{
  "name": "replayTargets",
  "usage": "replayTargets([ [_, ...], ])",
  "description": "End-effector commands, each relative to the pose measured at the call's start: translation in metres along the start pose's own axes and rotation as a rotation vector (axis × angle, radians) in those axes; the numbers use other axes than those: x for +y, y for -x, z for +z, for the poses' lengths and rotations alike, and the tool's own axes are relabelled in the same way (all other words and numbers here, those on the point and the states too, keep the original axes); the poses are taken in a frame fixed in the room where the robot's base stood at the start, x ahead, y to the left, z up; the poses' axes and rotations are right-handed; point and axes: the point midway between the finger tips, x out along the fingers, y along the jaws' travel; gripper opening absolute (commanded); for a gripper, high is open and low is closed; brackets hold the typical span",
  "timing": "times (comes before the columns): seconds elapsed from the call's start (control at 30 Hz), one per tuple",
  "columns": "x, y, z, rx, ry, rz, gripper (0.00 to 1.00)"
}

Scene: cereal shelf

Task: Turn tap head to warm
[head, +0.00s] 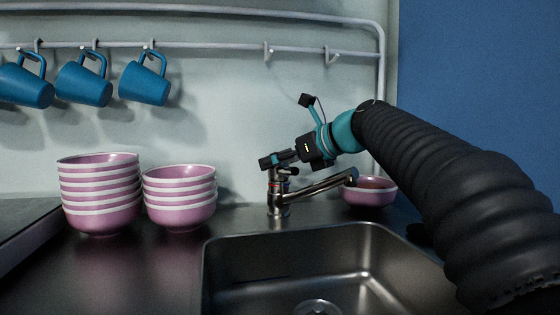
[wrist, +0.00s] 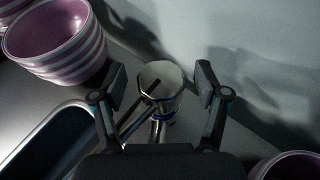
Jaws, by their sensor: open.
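The metal tap (head: 279,198) stands behind the sink, its spout reaching to the right in the head view. In the wrist view the tap head (wrist: 161,78) has a pale round top with a dark lever mark and a blue band below it. My gripper (head: 270,162) is at the tap head in the head view, partly covering it. In the wrist view my gripper (wrist: 161,80) is open, with one finger on each side of the tap head. Gaps show between the fingers and the head, so it is not held.
The sink (head: 300,250) is in front of the tap. Stacks of pink bowls (head: 98,195) (head: 180,198) stand left, and a pink bowl (head: 370,192) stands right, near my arm. Blue mugs (head: 146,82) hang from a rail (head: 210,48) on the wall.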

Motion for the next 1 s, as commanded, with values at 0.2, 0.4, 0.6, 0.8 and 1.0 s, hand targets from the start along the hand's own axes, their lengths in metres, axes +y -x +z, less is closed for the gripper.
replayTargets([
  [0.2, -0.001, 0.012, 0.000, -0.001, -0.001, -0.003, 0.74],
  [0.4, -0.002, 0.049, 0.000, -0.001, -0.001, -0.006, 0.74],
  [0.6, -0.001, 0.087, 0.000, -0.001, 0.000, -0.004, 0.74],
  [0.8, 0.000, 0.112, 0.000, -0.001, 0.001, -0.001, 0.74],
  [1.0, 0.000, 0.120, 0.000, 0.000, 0.000, 0.001, 0.74],
])
